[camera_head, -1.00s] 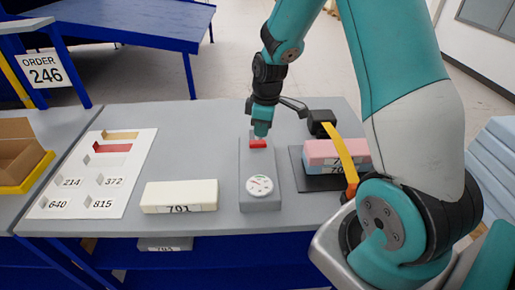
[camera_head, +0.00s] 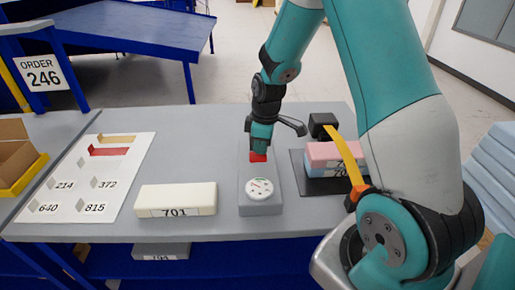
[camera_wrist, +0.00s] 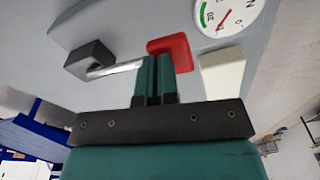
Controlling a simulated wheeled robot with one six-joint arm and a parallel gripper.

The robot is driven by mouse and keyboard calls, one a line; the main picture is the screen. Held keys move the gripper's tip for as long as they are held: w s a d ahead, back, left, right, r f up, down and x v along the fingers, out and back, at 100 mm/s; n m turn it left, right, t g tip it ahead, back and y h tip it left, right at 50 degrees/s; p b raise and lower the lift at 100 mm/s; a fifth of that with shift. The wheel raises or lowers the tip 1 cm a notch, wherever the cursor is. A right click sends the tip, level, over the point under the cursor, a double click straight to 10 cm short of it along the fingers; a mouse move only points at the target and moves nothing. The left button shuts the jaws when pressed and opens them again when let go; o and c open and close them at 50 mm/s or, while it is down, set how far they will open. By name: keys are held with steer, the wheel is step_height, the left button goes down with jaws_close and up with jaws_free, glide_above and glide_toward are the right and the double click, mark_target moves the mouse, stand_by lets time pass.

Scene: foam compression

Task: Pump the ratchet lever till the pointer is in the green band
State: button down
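The grey gauge box (camera_head: 262,208) stands near the table's front edge with a round white dial (camera_head: 263,189) on top. In the wrist view the dial (camera_wrist: 228,14) is cut off by the frame; its red pointer appears to lie outside the green band. The ratchet lever is a metal rod (camera_wrist: 115,69) running from a dark block (camera_wrist: 90,60) to a red handle (camera_wrist: 176,50). The red handle (camera_head: 258,157) also shows in the head view. My gripper (camera_wrist: 154,60) has its fingers together at the rod and red handle; contact is not clear. Its fingertips are partly hidden in the head view.
A cream foam block (camera_head: 176,199) marked 701 lies left of the gauge box. Right of it, pink and blue foam (camera_head: 335,153) sits on a dark plate (camera_head: 298,180) under a yellow strap (camera_head: 345,155). A white slotted board (camera_head: 115,210) lies at the left.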

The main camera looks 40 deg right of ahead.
steer(key=shift+f, duration=0.4)
steer(key=shift+d+r, duration=0.1)
steer(key=shift+s+d+r, duration=0.15)
steer(key=shift+s+d, duration=0.05)
steer(key=shift+s+d+r+p, duration=0.2)
steer(key=shift+s+d+p, duration=0.05)
steer(key=shift+s+d, duration=0.2)
steer(key=shift+s+d+r+p, duration=0.15)
steer(key=shift+s+d+p, duration=0.1)
steer(key=shift+s+d, duration=0.2)
steer(key=shift+a, duration=0.1)
step_height(320, 180, up, 17)
steer(key=s+d+b, duration=0.1)
steer(key=b, duration=0.1)
steer(key=shift+d+r, duration=0.15)
steer(key=shift+s, duration=0.1)
